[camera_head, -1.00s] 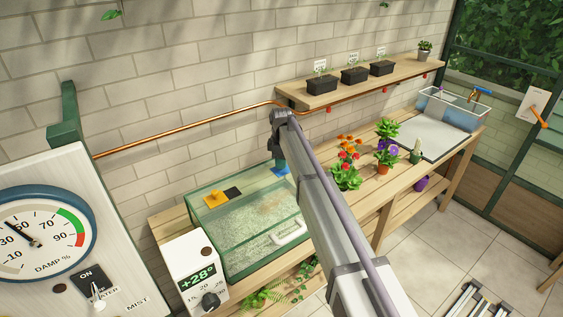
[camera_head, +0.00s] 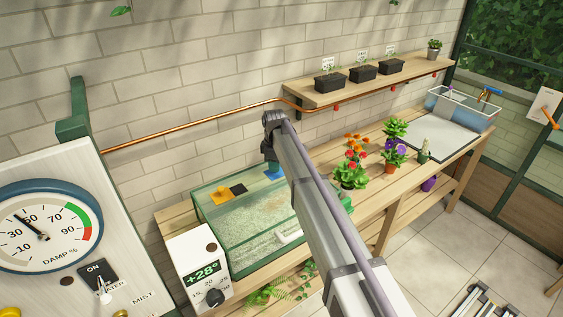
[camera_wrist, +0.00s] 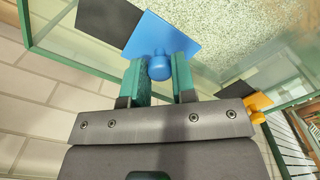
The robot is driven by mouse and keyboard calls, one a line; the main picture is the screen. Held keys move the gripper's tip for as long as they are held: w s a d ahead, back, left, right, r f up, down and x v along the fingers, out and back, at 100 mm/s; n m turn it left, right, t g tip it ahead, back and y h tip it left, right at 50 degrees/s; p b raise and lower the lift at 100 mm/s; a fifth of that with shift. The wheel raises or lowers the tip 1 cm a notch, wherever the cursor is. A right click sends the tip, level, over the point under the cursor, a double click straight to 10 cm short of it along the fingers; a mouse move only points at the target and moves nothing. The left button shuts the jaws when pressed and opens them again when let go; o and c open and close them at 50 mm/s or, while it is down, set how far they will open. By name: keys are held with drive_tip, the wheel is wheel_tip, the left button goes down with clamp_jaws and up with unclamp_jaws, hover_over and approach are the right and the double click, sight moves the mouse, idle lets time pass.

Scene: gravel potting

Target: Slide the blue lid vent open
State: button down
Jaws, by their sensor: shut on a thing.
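The blue lid vent (camera_head: 274,173) is a flat blue plate on top of the glass tank (camera_head: 207,231). In the wrist view the blue plate (camera_wrist: 168,34) has a round blue knob (camera_wrist: 160,68). My gripper (camera_wrist: 161,66) has its green fingers shut on this knob, one on each side. A dark patch (camera_wrist: 108,18) shows beside the plate, on the side away from the orange vent. In the head view my gripper is at the blue vent, and my arm hides part of the lid.
An orange vent (camera_head: 219,195) with a dark patch (camera_head: 238,189) beside it sits further left on the lid. A white heater box (camera_head: 195,260) stands in front of the tank. Flowering plants (camera_head: 353,165) stand to the right, and a copper pipe (camera_head: 200,123) runs along the wall behind.

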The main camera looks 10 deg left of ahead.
drive_tip(key=shift+s, duration=0.15)
drive_tip(key=c, duration=0.9)
unclamp_jaws()
drive_tip(key=shift+a, duration=0.25)
drive_tip(key=shift+d, duration=0.1)
wheel_tip(320, 180, up, 11)
drive_tip(key=p, duration=1.1)
drive_tip(key=shift+f, duration=0.1)
